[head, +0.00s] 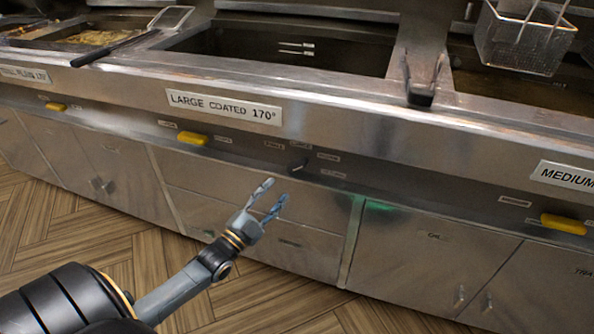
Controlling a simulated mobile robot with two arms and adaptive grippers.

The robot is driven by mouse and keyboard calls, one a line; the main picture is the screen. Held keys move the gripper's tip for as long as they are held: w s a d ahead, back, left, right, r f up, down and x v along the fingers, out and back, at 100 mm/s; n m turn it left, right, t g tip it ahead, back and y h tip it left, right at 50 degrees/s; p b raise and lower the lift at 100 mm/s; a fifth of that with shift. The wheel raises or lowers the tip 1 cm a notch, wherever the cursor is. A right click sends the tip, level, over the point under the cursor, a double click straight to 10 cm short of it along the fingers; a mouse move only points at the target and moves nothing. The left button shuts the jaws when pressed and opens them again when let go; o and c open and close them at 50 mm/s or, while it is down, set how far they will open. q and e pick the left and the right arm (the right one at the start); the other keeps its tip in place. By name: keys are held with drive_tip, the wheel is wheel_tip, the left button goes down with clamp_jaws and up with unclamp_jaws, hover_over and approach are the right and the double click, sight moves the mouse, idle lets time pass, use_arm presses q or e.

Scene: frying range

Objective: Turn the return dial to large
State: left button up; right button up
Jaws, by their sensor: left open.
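The return dial (299,167) looks like a small dark knob with a light pointer on the steel front panel, below the fryer marked LARGE COATED 170°. Small labels surround it, too small to read, so I cannot tell which one it points at. My left gripper (269,196) is open and empty, its two fingers spread, just below and left of the dial in the picture. It appears apart from the dial. My right gripper is not in view.
A yellow handle (192,138) is left of the dial, another (563,224) at far right. The LARGE COATED sign (223,106) is above. Steel cabinet doors (430,240) lie below. A wire basket (525,38) hangs at upper right. Wooden floor (60,240) is clear in front.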

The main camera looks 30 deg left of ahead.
sight(296, 170)
use_arm(q)
drive_tip(key=b+x, duration=0.1)
drive_tip(key=x, duration=0.8)
drive_tip(key=shift+w, duration=0.2)
drive_tip(key=shift+w+d+r, duration=0.1)
drive_tip(key=shift+w, duration=0.3)
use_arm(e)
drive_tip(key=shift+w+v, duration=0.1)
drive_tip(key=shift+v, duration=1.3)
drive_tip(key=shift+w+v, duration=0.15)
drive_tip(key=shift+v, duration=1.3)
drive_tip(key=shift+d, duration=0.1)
use_arm(q)
clamp_jaws()
